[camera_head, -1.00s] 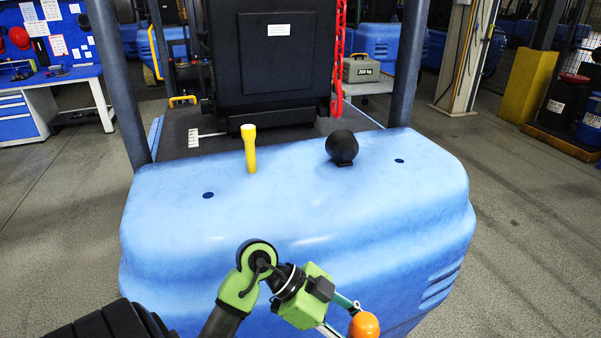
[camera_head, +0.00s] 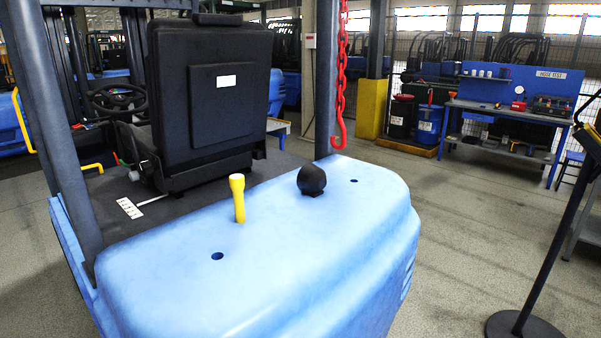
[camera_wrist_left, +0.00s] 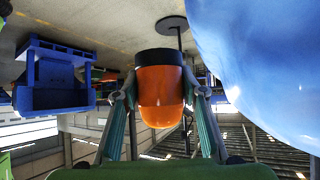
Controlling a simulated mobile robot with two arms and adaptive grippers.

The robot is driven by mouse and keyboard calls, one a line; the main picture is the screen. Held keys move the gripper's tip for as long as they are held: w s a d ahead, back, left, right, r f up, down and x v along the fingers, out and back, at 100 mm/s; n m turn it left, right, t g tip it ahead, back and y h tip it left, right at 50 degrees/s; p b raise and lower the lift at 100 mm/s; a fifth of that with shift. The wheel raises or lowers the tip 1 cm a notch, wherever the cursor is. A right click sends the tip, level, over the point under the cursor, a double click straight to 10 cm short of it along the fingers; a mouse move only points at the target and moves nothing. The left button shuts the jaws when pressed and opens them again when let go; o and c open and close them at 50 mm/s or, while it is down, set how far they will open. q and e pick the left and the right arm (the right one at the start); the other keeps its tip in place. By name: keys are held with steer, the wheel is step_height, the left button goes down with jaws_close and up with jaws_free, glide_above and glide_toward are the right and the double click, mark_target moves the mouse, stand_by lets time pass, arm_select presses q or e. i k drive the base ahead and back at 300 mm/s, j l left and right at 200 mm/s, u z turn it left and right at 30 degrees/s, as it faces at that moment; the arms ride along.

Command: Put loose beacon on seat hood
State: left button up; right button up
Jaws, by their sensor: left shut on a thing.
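An orange beacon (camera_wrist_left: 162,88) with a black base is held in my left gripper (camera_wrist_left: 160,95), whose fingers press on both sides of it in the left wrist view. The beacon hangs in the air beside a large blue curved surface. Neither the beacon nor the gripper shows in the head view. The dark, flat hood (camera_head: 180,208) lies around the black seat (camera_head: 210,100), behind the blue counterweight (camera_head: 300,240). A small white label strip lies on the hood's left part. My right gripper is not in view.
A yellow post (camera_head: 238,198) and a black ball (camera_head: 311,180) stand up from the counterweight. A red chain with a hook (camera_head: 341,90) hangs beside a dark pillar (camera_head: 327,70). A black stand (camera_head: 555,240) is at the right. The hood's left part looks mostly clear.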

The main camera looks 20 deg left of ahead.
mark_target(96, 189)
steer(key=k+j, duration=0.1)
steer(key=j, duration=0.9)
steer(key=k+j, duration=0.1)
steer(key=j, duration=0.9)
steer(key=k+j+u, duration=0.1)
steer(key=j, duration=0.9)
steer(key=i+j, duration=0.25)
steer(key=j, duration=0.15)
steer(key=i+j, duration=0.2)
steer(key=j, duration=0.25)
steer(key=i+j, duration=0.25)
steer(key=j, duration=0.15)
steer(key=i+j, duration=0.2)
steer(key=j, duration=0.25)
steer(key=i+j, duration=0.25)
steer(key=j, duration=0.15)
steer(key=u, duration=0.05)
